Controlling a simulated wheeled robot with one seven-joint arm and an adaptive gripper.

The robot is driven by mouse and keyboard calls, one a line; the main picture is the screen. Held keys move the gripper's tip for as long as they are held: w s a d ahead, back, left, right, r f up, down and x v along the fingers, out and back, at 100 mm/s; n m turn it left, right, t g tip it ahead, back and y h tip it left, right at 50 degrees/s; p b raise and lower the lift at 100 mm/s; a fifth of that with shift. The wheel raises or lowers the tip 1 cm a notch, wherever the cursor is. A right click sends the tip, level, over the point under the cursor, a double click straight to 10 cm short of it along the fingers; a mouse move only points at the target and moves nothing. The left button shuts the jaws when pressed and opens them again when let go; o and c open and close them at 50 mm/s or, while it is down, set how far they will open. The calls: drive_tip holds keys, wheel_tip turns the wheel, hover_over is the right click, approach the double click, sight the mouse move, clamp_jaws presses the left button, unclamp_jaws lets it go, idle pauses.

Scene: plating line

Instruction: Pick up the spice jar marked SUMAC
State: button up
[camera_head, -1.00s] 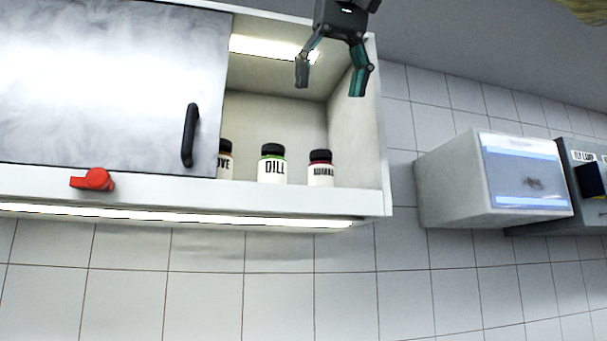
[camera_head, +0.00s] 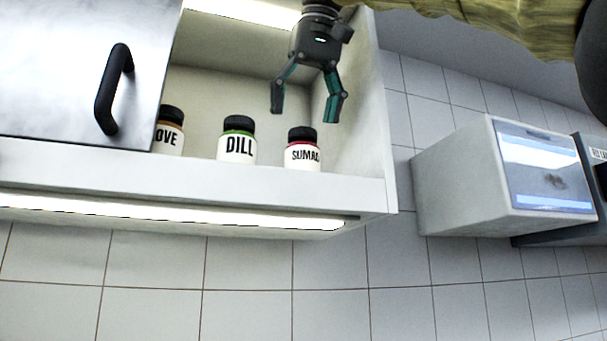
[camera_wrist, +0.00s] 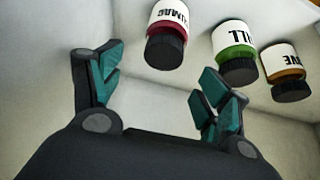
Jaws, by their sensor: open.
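The SUMAC jar (camera_head: 302,155) is white with a black lid and a dark red band. It stands upright at the right end of the open cabinet shelf. My gripper (camera_head: 306,116) is open and empty, above the SUMAC jar and apart from it in the head view. In the wrist view the SUMAC jar (camera_wrist: 168,30) appears upside down, beyond the gap between the open fingers (camera_wrist: 158,88).
The DILL jar (camera_head: 237,145), with a green band, stands left of SUMAC. An orange-banded jar (camera_head: 170,135), partly hidden, is further left by the sliding door (camera_head: 70,75) with its black handle. The cabinet's right wall is close. A grey box (camera_head: 460,180) hangs to the right.

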sight(300, 139)
drive_tip(key=shift+s+a+f+b, duration=0.1)
drive_tip(key=shift+s+a+f, duration=0.05)
drive_tip(key=shift+f, duration=0.35)
drive_tip(key=shift+s+a+f+b, duration=0.15)
drive_tip(key=shift+s+f, duration=0.05)
drive_tip(key=shift+f, duration=0.25)
drive_tip(key=shift+s+a+f+b, duration=0.1)
drive_tip(key=shift+s+a+f, duration=0.05)
drive_tip(key=shift+f, duration=0.35)
drive_tip(key=w, duration=0.1)
drive_tip(key=w+f, duration=0.1)
drive_tip(key=shift+w+d+f, duration=0.1)
drive_tip(key=shift+w+f, duration=0.15)
drive_tip(key=shift+w, duration=0.1)
drive_tip(key=shift+s+f, duration=0.4)
drive_tip(key=shift+f, duration=0.2)
drive_tip(key=x, duration=0.2)
drive_tip(key=p+x, duration=0.1)
drive_tip(key=shift+w+d+f, duration=0.2)
drive_tip(key=shift+w, duration=0.3)
drive_tip(key=shift+a, duration=0.1)
drive_tip(key=shift+s+a, duration=0.1)
drive_tip(key=shift+s, duration=0.2)
drive_tip(key=shift+w+f, duration=0.1)
drive_tip(key=shift+w, duration=0.1)
drive_tip(key=c, duration=1.1)
drive_tip(key=shift+s, duration=0.1)
drive_tip(key=shift+c, duration=0.9)
